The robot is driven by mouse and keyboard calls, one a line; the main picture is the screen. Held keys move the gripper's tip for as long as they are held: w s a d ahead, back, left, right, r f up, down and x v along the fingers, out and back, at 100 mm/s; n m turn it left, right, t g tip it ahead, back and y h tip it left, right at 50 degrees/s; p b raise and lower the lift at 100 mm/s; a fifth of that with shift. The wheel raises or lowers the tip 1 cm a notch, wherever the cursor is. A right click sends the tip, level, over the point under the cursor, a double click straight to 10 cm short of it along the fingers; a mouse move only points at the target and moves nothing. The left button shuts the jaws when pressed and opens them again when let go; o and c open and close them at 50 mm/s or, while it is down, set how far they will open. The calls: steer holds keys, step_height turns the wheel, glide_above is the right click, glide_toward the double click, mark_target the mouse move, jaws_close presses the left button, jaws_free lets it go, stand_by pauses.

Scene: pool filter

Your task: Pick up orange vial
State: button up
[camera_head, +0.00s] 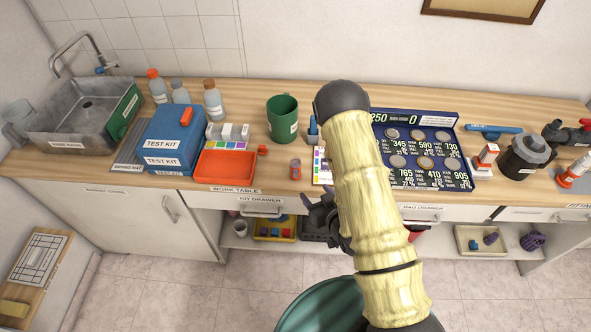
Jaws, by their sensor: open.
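A small orange vial (295,169) stands upright on the work table near its front edge, right of the orange tray. My gripper (317,199) is dark and open, just in front of the table edge, below and to the right of the vial. It is apart from the vial, and nothing shows between its fingers. My arm hides part of the gripper and of the table behind it.
An orange tray (224,168) and blue test kit boxes (172,140) stand left of the vial. A small orange-red block (262,150) lies between tray and vial. A green mug (283,118) stands behind. A colour chart (321,166) and a blue numbered board (447,126) are at right.

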mark_target(297, 172)
steer(key=b+x, duration=0.3)
steer(key=b, duration=0.2)
steer(key=shift+w+a+f, duration=0.1)
steer(key=shift+w+f, duration=0.15)
steer(key=shift+f, duration=0.05)
steer(key=b, duration=0.3)
steer(key=shift+w+a+f, duration=0.1)
steer(key=shift+w+a, duration=0.05)
steer(key=shift+w, duration=0.1)
steer(key=b, duration=0.5)
steer(key=shift+w+a+f, duration=0.15)
steer(key=shift+w, duration=0.1)
steer(key=p+x, duration=0.2)
steer(key=x, duration=0.4)
steer(key=shift+w+a, duration=0.15)
steer(key=shift+w, duration=0.25)
steer(key=shift+w+f, duration=0.1)
steer(key=shift+w, duration=0.05)
steer(key=shift+w+a, duration=0.1)
